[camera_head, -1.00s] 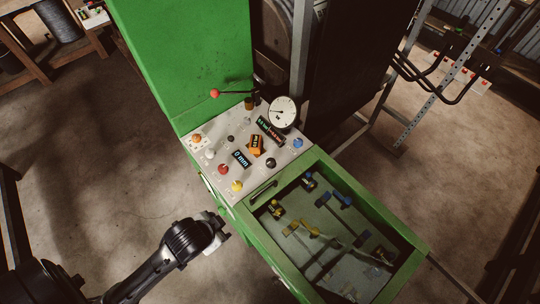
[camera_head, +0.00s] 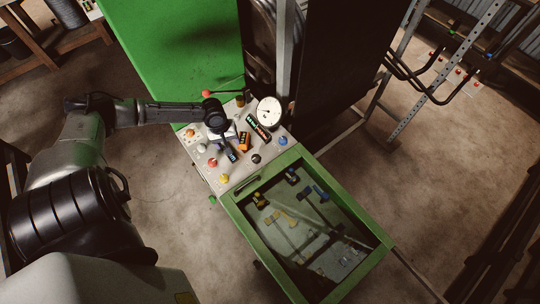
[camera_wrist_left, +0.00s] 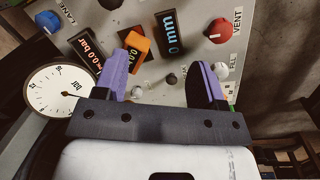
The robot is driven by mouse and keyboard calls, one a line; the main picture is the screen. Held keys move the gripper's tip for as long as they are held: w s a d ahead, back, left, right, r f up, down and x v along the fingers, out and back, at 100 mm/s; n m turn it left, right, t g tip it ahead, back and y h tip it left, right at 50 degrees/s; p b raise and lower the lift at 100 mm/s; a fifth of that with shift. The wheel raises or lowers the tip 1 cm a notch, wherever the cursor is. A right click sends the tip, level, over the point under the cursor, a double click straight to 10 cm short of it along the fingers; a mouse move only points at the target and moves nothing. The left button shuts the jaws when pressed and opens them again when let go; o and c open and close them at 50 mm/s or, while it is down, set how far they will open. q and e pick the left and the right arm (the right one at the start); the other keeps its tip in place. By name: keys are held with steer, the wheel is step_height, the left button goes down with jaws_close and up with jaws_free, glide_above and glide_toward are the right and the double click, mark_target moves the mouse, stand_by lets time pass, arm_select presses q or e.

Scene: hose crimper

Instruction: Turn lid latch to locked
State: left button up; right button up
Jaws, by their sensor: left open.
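The green-framed lid (camera_head: 250,234) with a clear window lies closed over the bay in front of the control panel (camera_head: 198,165). A dark handle (camera_head: 247,184) sits on its edge nearest the panel. I cannot tell for sure which part is the lid latch. My left gripper (camera_wrist_left: 163,75) is over the panel, open and empty. In the wrist view its two purple fingers stand wide apart, with small dark and light controls between them. An orange block (camera_wrist_left: 137,48) shows near one finger. In the head view my wrist hides the panel's far left part. The right gripper is not in view.
A round gauge (camera_head: 269,112) and a red-ball lever (camera_head: 206,93) stand at the panel's back. A red VENT knob (camera_wrist_left: 218,31) and a blue knob (camera_wrist_left: 48,20) are on the panel. The floor left is clear.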

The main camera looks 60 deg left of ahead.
mark_target(255, 157)
arm_select(q)
steer(key=w+d+f+n, duration=0.2)
steer(key=f+n, duration=0.2)
steer(key=w+d+f+n+t+h, duration=0.1)
steer(key=w+f+n, duration=0.2)
steer(key=f+n, duration=0.1)
steer(key=w+d+f+n+t+b, duration=0.1)
steer(key=w+d+f+n, duration=0.1)
steer(key=f+n, duration=0.2)
steer(key=shift+w+d+n+h, duration=0.15)
steer(key=shift+n+h, duration=0.05)
steer(key=shift+n, duration=0.4)
steer(key=shift+w+d+n+h, duration=0.15)
steer(key=shift+n+h, duration=0.05)
steer(key=shift+n, duration=0.4)
steer(key=c, duration=0.9)
